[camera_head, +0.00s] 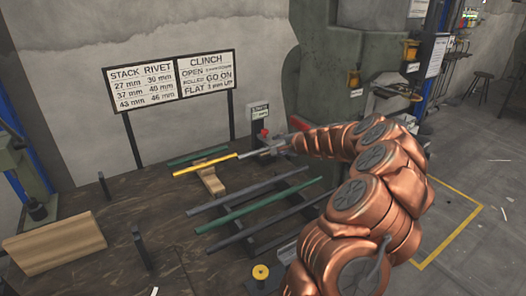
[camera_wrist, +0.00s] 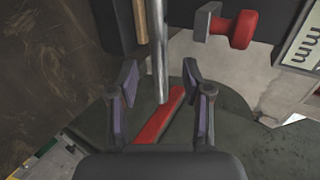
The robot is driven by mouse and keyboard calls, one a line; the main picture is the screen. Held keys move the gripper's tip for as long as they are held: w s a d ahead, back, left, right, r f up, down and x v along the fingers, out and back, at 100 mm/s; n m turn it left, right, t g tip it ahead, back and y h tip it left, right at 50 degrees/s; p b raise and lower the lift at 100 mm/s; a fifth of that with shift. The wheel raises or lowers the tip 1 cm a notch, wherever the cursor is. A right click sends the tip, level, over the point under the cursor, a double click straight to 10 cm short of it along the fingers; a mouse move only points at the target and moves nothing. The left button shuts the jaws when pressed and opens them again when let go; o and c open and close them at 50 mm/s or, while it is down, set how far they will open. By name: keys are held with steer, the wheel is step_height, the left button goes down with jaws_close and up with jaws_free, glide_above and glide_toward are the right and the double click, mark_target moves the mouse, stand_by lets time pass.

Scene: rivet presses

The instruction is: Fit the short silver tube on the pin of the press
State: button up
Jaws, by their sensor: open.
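My gripper (camera_head: 272,149) reaches left over the bench in the head view. In the wrist view its two fingers (camera_wrist: 160,88) are apart. A bare silver rod or tube (camera_wrist: 158,50) runs between them from the top edge, its near end just above a red bar (camera_wrist: 158,118). I see a gap on both sides of it. I cannot tell whether this is the short silver tube or part of the press. The pin is not clearly visible. A large grey-green machine, perhaps the press (camera_head: 335,60), stands behind my arm.
A yellow rod (camera_head: 190,169) lies across a wooden block (camera_head: 211,183), close to my gripper. Several grey and green bars (camera_head: 245,210) lie in front. A red knob (camera_wrist: 242,30) stands right of the fingers. A sign (camera_head: 170,80) stands behind.

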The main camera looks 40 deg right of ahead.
steer(key=shift+x, duration=1.25)
steer(key=shift+a, duration=0.1)
jaws_close()
